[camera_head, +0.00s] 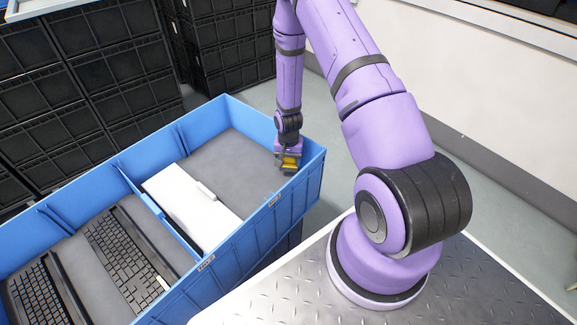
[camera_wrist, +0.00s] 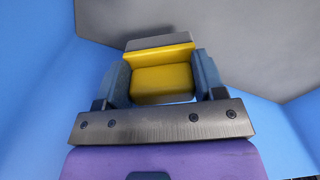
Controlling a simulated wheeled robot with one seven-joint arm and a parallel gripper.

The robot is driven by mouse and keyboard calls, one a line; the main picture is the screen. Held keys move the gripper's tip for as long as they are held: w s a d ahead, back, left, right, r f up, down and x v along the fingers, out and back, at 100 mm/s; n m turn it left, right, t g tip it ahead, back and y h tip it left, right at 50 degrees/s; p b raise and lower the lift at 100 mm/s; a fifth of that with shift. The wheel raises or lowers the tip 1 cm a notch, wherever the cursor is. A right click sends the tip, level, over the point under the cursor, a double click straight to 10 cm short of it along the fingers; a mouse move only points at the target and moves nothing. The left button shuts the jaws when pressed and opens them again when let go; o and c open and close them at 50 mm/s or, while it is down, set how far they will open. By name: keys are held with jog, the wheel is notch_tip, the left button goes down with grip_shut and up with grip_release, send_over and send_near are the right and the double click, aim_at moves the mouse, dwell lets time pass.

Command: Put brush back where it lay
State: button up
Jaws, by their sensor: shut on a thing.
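The brush shows in the wrist view as a yellow block (camera_wrist: 162,78) with a grey strip along its far side. My gripper (camera_wrist: 163,85) is shut on it, one blue-grey finger at each side. In the head view my gripper (camera_head: 288,158) points down inside the right end of the blue crate (camera_head: 314,180), near its right wall. The yellow brush (camera_head: 289,162) shows between the fingers, close to the grey crate floor (camera_head: 235,165). I cannot tell whether it touches the floor.
A white box-like piece (camera_head: 190,205) lies left of my gripper in the crate. Black keyboards (camera_head: 125,260) lie in the left compartments, past a blue divider (camera_head: 160,213). Black stacked crates (camera_head: 95,85) stand behind. The grey floor around my gripper is clear.

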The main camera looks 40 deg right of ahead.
aim_at(289, 164)
jog(key=shift+f, duration=1.7)
jog(key=o, duration=1.1)
jog(key=shift+f, duration=0.1)
